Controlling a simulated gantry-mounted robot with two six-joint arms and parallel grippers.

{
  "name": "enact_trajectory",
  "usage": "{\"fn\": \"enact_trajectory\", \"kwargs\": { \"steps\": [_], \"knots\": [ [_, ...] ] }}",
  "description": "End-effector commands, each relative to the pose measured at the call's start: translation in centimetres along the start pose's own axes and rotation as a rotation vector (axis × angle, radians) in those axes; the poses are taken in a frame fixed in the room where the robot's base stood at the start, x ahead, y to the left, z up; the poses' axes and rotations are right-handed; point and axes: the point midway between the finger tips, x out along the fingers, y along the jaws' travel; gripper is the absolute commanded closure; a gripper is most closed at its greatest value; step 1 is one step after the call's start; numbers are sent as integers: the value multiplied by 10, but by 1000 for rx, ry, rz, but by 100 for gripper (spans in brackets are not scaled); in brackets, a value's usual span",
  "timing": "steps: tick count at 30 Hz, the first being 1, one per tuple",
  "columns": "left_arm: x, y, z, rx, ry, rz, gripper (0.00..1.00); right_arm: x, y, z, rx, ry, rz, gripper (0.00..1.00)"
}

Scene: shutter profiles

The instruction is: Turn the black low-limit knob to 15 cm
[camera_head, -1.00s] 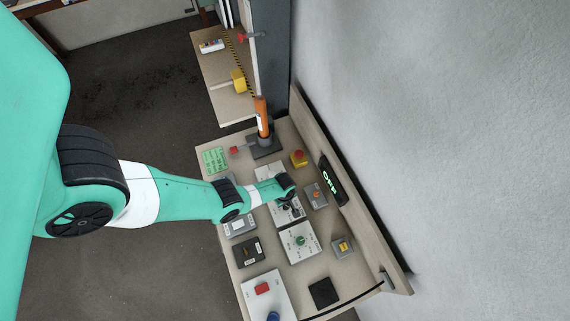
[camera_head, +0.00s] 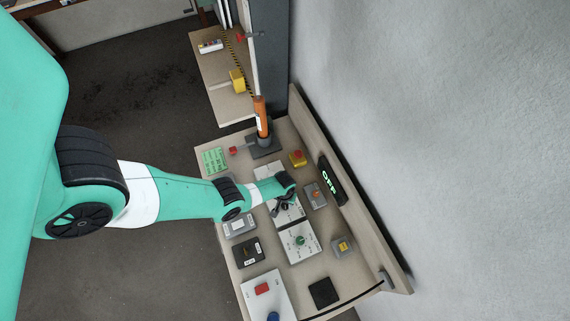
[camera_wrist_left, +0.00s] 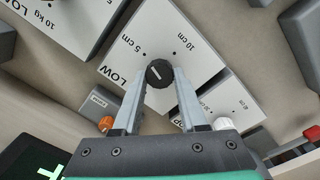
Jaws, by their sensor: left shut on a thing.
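In the left wrist view the black low-limit knob (camera_wrist_left: 159,73) stands on a white plate marked LOW (camera_wrist_left: 118,82), with dots labelled 5 cm and 10 cm. A pale pointer line shows on its top; I cannot tell its exact reading. A 15 cm mark is not visible. My left gripper (camera_wrist_left: 160,78) has one finger on each side of the knob and is shut on it. In the head view the left gripper (camera_head: 283,206) is over the white plate on the slanted panel, and the knob is hidden there. My right gripper is not in view.
A plate with a green knob (camera_head: 301,240) lies just below the gripper in the head view. An orange cylinder (camera_head: 262,117) rises at the back.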

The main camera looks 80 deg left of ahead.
Motion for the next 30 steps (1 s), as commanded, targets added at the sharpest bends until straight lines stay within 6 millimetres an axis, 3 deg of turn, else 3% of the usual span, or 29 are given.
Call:
{"fn": "enact_trajectory", "kwargs": {
  "steps": [30],
  "knots": [
    [-1,2,1,964,-23,0,100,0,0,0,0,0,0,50]
  ]
}}
